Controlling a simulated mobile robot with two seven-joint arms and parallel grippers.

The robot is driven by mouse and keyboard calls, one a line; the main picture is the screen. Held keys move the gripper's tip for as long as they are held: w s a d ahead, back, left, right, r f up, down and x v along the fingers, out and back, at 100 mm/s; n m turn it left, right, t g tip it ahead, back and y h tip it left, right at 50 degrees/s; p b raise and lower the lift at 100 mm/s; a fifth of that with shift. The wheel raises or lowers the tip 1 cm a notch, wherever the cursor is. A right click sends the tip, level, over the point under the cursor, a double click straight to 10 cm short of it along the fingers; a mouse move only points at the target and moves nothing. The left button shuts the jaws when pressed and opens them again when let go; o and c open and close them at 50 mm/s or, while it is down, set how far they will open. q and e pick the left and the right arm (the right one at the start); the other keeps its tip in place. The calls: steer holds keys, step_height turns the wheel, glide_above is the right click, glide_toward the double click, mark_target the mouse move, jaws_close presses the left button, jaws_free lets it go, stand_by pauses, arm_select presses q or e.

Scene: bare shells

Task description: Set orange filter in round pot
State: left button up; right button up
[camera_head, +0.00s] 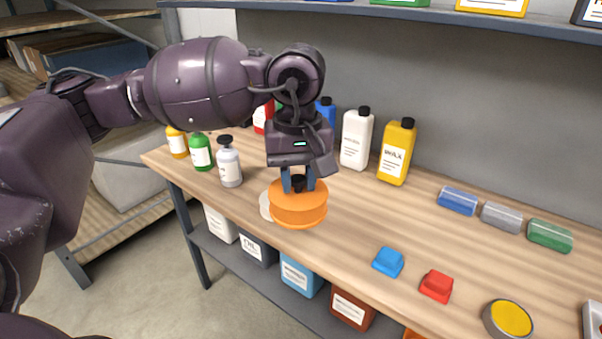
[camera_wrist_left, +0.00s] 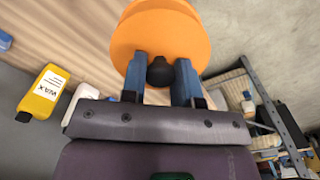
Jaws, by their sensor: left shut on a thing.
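My left gripper (camera_head: 298,184) is shut on the black knob of a round orange piece, which I take for the orange filter (camera_head: 298,207). The filter looks upright and shows two stacked round edges; I cannot tell if these are one piece or two. In the left wrist view the orange disc (camera_wrist_left: 165,35) lies just past the gripper's blue fingers (camera_wrist_left: 160,80), with the black knob between them. A pale round thing (camera_head: 265,205) shows partly behind the filter's left side, mostly hidden. I cannot identify a round pot for certain. My right gripper is not in view.
The wooden bench (camera_head: 345,215) holds a yellow wax bottle (camera_head: 396,152), a white bottle (camera_head: 356,140) and a grey bottle (camera_head: 229,165) around the arm. A blue block (camera_head: 388,262), a red block (camera_head: 436,286) and a yellow-topped round tin (camera_head: 511,319) lie to the right.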

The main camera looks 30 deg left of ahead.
mark_target(294, 197)
arm_select(q)
steer(key=f, duration=0.1)
steer(key=s+f, duration=0.1)
steer(key=f, duration=0.1)
steer(key=shift+s+d+f+m, duration=0.15)
steer(key=shift+s+m, duration=0.2)
steer(key=shift+m, duration=0.05)
step_height(294, 197, down, 28)
steer(key=d+m, duration=0.1)
steer(key=m, duration=0.5)
steer(key=shift+s+d+m, duration=0.3)
steer(key=shift+s+d, duration=0.1)
